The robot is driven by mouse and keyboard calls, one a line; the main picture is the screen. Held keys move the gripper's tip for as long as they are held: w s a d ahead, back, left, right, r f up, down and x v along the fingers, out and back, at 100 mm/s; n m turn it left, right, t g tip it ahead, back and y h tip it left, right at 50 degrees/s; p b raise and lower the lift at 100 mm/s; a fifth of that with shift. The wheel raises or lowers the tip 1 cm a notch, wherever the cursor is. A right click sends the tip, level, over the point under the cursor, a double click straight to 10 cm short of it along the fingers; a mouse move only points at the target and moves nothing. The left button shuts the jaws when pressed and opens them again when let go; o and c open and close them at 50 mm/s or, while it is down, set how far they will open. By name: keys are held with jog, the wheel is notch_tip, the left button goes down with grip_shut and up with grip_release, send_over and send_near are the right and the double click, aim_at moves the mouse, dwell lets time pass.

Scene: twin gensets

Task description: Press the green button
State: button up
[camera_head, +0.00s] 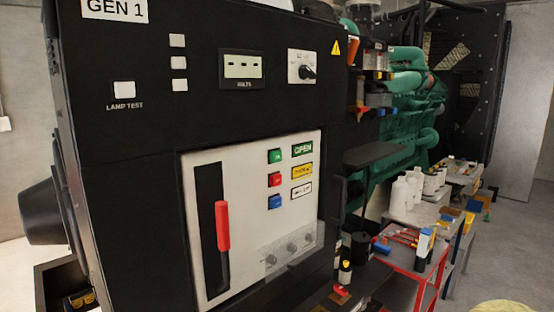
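The green button (274,156) is the top one of a column of three on the white panel (240,255) of the black GEN 1 cabinet (120,180). A green label (302,148) is to its right. Below it are a red button (275,180) and a blue button (275,201), each beside its own label. A lever with a red handle (222,226) stands in a dark slot left of the buttons. My gripper is not in view, and nothing covers the green button.
A red cart (412,264) with tools and a small box stands right of the cabinet. White bottles (405,192) stand on a bench behind it. A green engine (400,130) fills the back. Open floor shows at the far right.

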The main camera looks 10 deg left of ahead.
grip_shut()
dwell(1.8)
